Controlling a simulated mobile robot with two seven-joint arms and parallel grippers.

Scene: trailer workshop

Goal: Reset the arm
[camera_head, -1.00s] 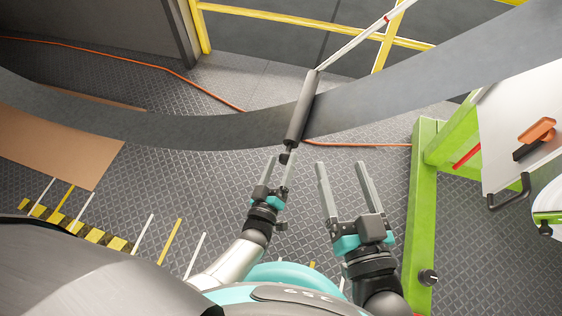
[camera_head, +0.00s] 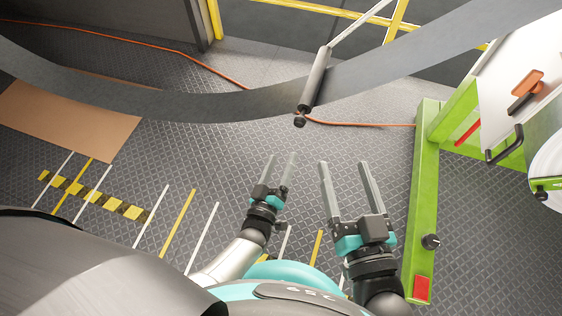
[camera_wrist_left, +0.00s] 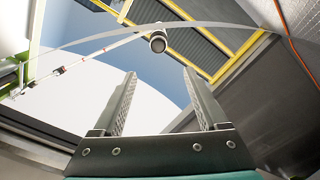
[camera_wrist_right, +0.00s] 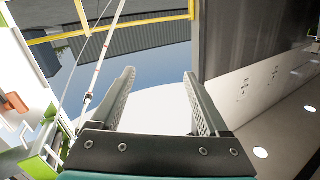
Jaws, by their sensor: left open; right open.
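My left gripper (camera_head: 277,170) is open and empty in the head view, its two fingers pointing away from my body above the patterned metal floor. Its parted fingers also show in the left wrist view (camera_wrist_left: 158,88), with nothing between them. My right gripper (camera_head: 346,166) is open and empty to the right of it, with its fingers pointing the same way. The right wrist view (camera_wrist_right: 159,85) shows its fingers apart with nothing between them. Both grippers sit close together in front of my body and touch nothing that I can see.
A long grey curved band (camera_head: 200,105) crosses the view beyond the grippers. A dark roller with a white rod (camera_head: 314,82) hangs across it. A green frame (camera_head: 423,190) stands right of my right gripper. A brown sheet (camera_head: 70,118) lies on the left. An orange cable (camera_head: 140,51) crosses the floor.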

